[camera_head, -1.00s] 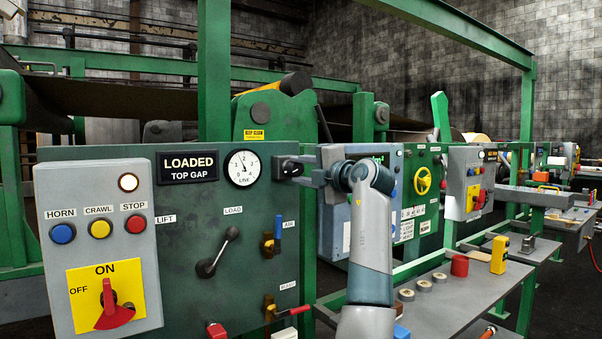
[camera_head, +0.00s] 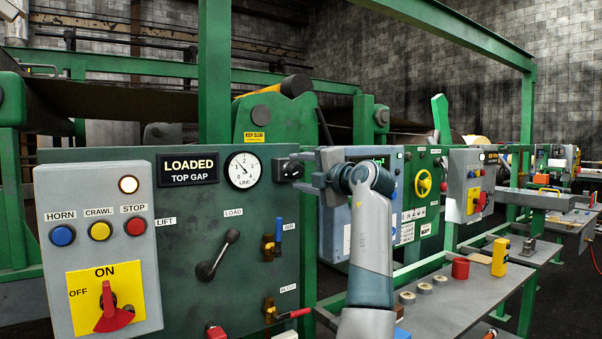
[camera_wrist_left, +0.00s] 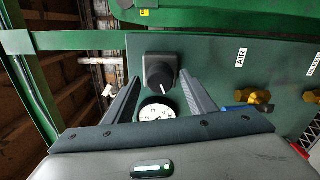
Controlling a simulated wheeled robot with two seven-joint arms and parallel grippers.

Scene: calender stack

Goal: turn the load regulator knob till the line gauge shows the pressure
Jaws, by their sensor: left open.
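The load regulator knob (camera_head: 289,169) is a dark round knob on a grey block at the top right of the green panel. In the left wrist view the knob (camera_wrist_left: 160,75) bears a white pointer mark. The white line gauge (camera_head: 243,170) sits left of the knob; its thin needle leans to the upper left. Part of the gauge (camera_wrist_left: 157,110) also shows in the left wrist view. My left gripper (camera_head: 308,175) is open just right of the knob in the head view. In the wrist view its fingers stand either side of the knob with gaps. My right gripper is out of view.
A lit LOADED sign (camera_head: 187,169) is left of the gauge. The load lever (camera_head: 218,253) and the blue-handled air valve (camera_head: 278,230) sit below. A grey control box (camera_head: 98,250) stands out at the left. A bench (camera_head: 450,300) with small parts lies at the right.

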